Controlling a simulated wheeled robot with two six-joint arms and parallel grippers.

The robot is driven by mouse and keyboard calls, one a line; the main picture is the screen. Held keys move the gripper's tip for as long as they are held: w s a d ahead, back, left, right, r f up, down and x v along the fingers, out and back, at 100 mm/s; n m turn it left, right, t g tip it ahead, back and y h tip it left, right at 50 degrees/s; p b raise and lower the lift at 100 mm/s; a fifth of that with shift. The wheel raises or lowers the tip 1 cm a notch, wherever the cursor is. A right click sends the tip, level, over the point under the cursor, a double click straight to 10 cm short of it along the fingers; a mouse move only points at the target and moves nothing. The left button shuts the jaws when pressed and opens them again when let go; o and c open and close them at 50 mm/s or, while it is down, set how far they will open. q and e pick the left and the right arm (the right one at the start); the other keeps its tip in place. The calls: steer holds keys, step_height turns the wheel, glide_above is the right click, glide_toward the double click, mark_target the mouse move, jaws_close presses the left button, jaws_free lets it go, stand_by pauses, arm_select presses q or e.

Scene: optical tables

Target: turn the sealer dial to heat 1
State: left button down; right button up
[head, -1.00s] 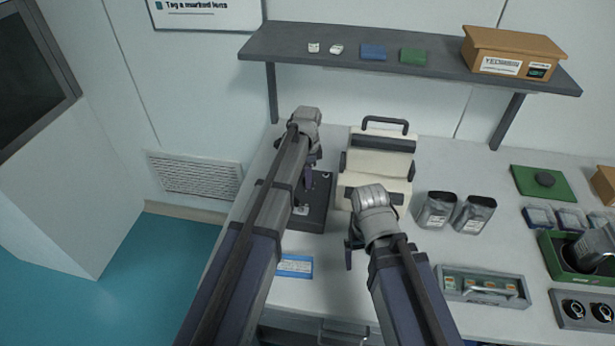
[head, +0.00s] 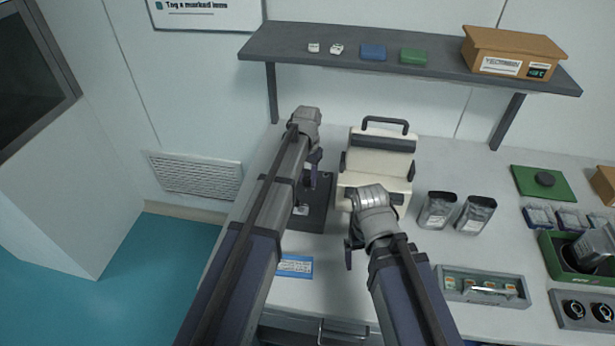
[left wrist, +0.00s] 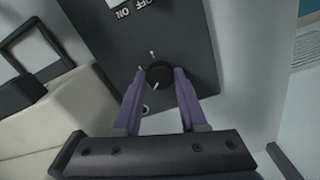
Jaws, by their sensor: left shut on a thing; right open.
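The sealer (head: 378,155), a cream body with a dark handle, stands on the table. Beside it is a dark control box (head: 319,212), which also shows in the left wrist view (left wrist: 185,30) with ON and OFF lettering. The round black dial (left wrist: 159,72) sits on the box, with small pale marks around it and a pale pointer line. The purple fingers of my left gripper (left wrist: 160,80) are closed on the dial's two sides; the arm hides the dial in the head view. My right gripper (head: 352,250) is open in front of the sealer, its fingers partly hidden.
Two silver pouches (head: 437,210) stand right of the sealer. A grey tray (head: 484,299) and a green bin (head: 552,254) lie further right. A blue label card (head: 295,266) lies near the front. A shelf (head: 420,62) hangs above the back of the table.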

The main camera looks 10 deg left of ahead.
mark_target(307, 179)
arm_select(q)
steer(key=n, duration=0.5)
steer(key=shift+n, duration=2.5)
steer(key=shift+c, duration=2.2)
jaws_free()
steer(key=shift+r, duration=0.15)
arm_select(e)
steer(key=shift+r, duration=0.15)
arm_select(q)
step_height(307, 179, up, 8)
steer(key=p, duration=0.8)
steer(key=shift+f, duration=0.2)
arm_select(e)
step_height(307, 179, up, 8)
steer(key=shift+f, duration=0.25)
